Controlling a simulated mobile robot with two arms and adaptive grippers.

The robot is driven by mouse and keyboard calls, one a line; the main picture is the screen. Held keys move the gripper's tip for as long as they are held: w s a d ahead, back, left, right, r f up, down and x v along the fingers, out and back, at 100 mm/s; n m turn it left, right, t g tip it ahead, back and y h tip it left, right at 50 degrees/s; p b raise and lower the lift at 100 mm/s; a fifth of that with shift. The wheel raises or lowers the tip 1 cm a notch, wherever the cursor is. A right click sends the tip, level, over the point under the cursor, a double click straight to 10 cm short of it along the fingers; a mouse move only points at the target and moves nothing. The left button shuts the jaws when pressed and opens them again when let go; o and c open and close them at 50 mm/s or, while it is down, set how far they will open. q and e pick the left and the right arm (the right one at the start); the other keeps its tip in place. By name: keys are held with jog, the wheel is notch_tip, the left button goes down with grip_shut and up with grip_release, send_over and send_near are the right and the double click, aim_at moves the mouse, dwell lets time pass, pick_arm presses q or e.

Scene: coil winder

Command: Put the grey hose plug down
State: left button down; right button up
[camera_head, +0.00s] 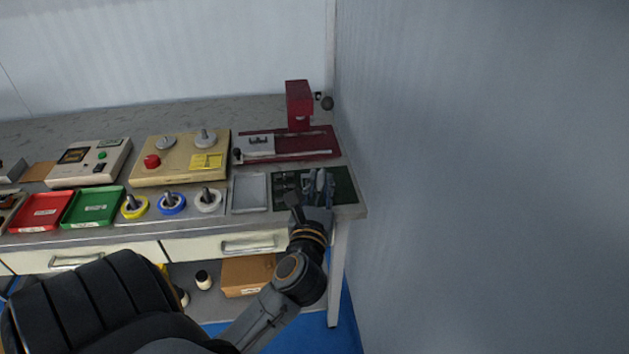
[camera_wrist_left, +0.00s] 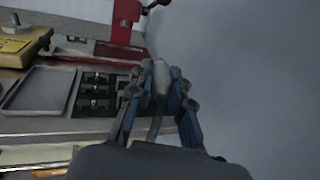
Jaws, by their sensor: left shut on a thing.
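My left gripper (camera_head: 318,183) is over the dark green mat (camera_head: 345,185) at the right end of the table. In the left wrist view the left gripper (camera_wrist_left: 160,78) is shut on a pale grey piece, the grey hose plug (camera_wrist_left: 161,76), which sits between the fingertips. The fingers hide part of it, and whether it touches the mat cannot be told. Several dark holders with small metal parts (camera_wrist_left: 97,90) stand on the mat, left of the gripper. My right gripper is not in view.
An empty grey tray (camera_head: 249,193) lies left of the mat. A red press (camera_head: 299,105) stands behind it. Yellow, blue and white rings on posts (camera_head: 172,205) are further left, then green (camera_head: 92,206) and red trays (camera_head: 41,211). A wall (camera_head: 450,180) rises close on the right.

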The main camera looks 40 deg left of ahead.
aim_at(349, 192)
pick_arm(q)
jog(key=w+a+n+g+y, duration=0.2)
jog(key=a+n+g+y, duration=0.15)
jog(key=a, duration=0.55)
jog(key=w+d+f, duration=0.1)
jog(key=w, duration=0.1)
jog(key=w+d, duration=0.1)
jog(key=w, duration=0.1)
jog(key=w+d+f+b, duration=0.1)
jog(key=w+d, duration=0.1)
jog(key=shift+w+f, duration=0.35)
jog(key=shift+y, duration=0.25)
jog(key=w+d+f, duration=0.1)
jog(key=f, duration=0.1)
jog(key=w+f, duration=0.2)
jog(key=w+d+f+b, duration=0.1)
jog(key=w+f, duration=0.1)
jog(key=shift+w+d+f, duration=0.1)
jog(key=shift+d, duration=0.25)
notch_tip(349, 192, down, 3)
jog(key=shift+w+f, duration=0.1)
jog(key=shift+f, duration=0.05)
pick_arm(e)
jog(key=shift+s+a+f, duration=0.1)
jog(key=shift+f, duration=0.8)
pick_arm(q)
jog(key=shift+d+f, duration=0.1)
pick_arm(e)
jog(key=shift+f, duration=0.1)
